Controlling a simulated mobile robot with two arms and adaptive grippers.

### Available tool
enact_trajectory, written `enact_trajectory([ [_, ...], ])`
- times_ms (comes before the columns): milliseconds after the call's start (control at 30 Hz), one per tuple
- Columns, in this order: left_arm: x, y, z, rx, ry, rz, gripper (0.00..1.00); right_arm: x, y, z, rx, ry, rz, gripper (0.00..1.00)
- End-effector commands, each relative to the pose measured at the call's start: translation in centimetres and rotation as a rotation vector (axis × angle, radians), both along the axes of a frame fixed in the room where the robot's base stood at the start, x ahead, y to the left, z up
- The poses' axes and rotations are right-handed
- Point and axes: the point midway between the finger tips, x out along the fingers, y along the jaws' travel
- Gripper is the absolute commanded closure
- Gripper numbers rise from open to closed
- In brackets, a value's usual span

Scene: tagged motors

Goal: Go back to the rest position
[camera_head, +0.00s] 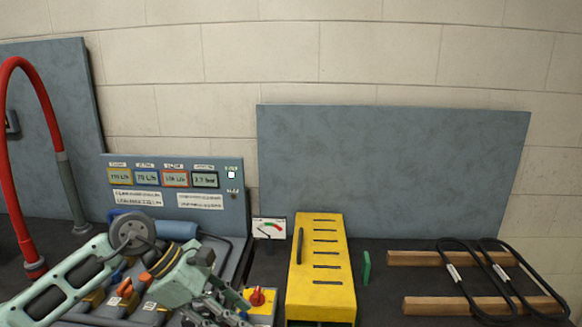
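My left arm comes in from the lower left. Its gripper (222,308) is at the bottom of the view, above the grey tray area and just left of the red knob. Its dark fingers are partly cut off by the bottom edge, so I cannot tell whether they are open or shut or hold anything. My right gripper is not in view.
A yellow slotted box (322,265) stands right of my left gripper, with a green piece (366,267) beside it. Black loops (462,275) lie on wooden bars (425,258). A red hose (14,170) arches at left.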

Motion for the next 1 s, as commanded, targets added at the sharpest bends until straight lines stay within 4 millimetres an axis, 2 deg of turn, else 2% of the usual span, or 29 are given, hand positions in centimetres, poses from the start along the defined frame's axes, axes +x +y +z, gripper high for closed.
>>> enact_trajectory([
  [33, -1.1, -3.4, 0.2, -0.130, 0.033, 0.008, 0.62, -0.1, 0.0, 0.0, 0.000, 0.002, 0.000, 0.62],
  [100, -2.4, -8.1, 2.0, -0.355, 0.097, 0.051, 0.62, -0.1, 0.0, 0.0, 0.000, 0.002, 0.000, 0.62],
  [133, -2.9, -9.8, 3.0, -0.452, 0.133, 0.079, 0.62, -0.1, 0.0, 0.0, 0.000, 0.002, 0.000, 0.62],
  [200, -3.6, -12.6, 5.9, -0.676, 0.228, 0.153, 0.62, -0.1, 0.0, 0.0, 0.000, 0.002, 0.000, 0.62],
  [233, -3.7, -13.4, 7.2, -0.772, 0.275, 0.190, 0.62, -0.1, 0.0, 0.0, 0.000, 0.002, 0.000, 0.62],
  [333, -3.3, -14.2, 11.2, -1.074, 0.453, 0.340, 0.62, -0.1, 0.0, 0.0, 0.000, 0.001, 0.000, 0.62],
  [433, -1.6, -12.4, 13.7, -1.356, 0.660, 0.527, 0.62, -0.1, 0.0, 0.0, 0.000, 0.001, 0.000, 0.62],
  [500, 0.0, -10.0, 14.2, -1.538, 0.815, 0.679, 0.62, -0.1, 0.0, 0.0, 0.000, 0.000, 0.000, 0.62],
  [567, 1.4, -7.4, 13.4, -1.682, 0.953, 0.824, 0.62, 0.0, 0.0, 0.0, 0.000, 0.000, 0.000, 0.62],
  [667, 3.1, -2.6, 10.0, -1.895, 1.186, 1.094, 0.62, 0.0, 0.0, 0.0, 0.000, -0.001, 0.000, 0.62],
  [767, 3.3, 2.0, 4.2, -2.068, 1.412, 1.404, 0.62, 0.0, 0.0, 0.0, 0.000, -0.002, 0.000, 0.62],
  [833, 2.3, 4.7, -0.4, -2.153, 1.551, 1.624, 0.62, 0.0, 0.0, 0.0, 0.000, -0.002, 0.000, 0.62],
  [867, 1.6, 5.6, -2.4, 2.091, -1.537, -1.650, 0.62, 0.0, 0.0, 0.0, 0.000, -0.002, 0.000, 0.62],
  [900, 0.4, 6.7, -5.0, 1.960, -1.478, -1.639, 0.62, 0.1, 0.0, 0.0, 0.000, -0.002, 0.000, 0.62],
  [967, -1.9, 8.0, -8.8, 1.774, -1.390, -1.620, 0.62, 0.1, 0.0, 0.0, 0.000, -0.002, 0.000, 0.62],
  [1000, -3.7, 8.8, -11.2, 1.659, -1.327, -1.608, 0.62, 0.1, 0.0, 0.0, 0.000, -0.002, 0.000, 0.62],
])
